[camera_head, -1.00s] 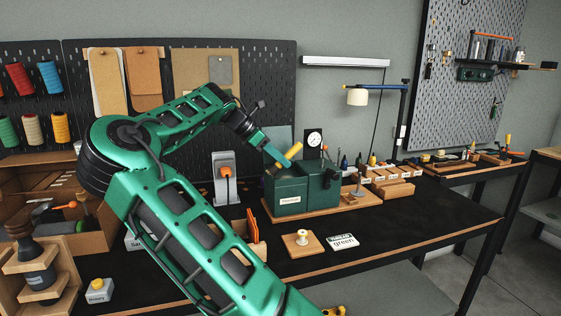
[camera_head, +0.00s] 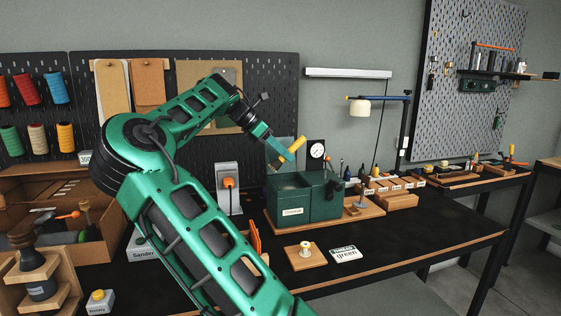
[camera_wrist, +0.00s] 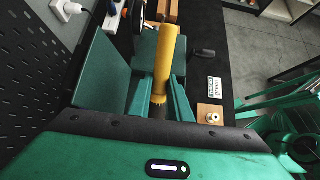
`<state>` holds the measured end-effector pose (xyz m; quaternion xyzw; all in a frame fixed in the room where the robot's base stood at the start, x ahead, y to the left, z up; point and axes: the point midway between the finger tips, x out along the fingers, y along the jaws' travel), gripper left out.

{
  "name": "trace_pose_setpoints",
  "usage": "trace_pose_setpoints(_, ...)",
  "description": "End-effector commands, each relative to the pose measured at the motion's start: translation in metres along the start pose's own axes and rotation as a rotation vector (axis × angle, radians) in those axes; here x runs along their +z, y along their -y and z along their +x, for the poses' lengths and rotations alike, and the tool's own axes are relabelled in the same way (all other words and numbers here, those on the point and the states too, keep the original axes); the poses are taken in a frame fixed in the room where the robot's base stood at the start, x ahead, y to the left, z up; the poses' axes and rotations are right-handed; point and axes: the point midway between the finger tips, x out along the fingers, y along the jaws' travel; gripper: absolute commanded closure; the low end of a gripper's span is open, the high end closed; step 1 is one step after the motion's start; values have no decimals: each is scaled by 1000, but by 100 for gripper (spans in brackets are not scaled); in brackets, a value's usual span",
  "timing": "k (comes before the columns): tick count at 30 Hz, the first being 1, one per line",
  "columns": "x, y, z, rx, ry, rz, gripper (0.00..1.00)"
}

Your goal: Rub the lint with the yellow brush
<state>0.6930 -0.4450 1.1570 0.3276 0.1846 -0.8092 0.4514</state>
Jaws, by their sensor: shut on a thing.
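The bristles cannot be made out clearly. I cannot make out the lint in either view; the inside of the green box is mostly hidden.
A dial gauge (camera_head: 317,150) stands behind the box. A wooden plate with a pale knob (camera_head: 305,251) and a "green" card (camera_head: 345,254) lie in front. A grey unit with an orange plug (camera_head: 228,190) stands left. The bench's right front is clear.

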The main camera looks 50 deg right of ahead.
Motion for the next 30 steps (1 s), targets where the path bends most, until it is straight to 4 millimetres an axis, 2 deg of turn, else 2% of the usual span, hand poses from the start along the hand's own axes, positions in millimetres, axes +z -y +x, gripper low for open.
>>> trace_pose_setpoints(11, 2, 0, -2, 0, 0, 0, 100)
trace_pose_setpoints(22, 20, 0, -19, 1, 0, 1, 100)
trace_pose_setpoints(30, 22, 0, -22, 0, 0, 0, 100)
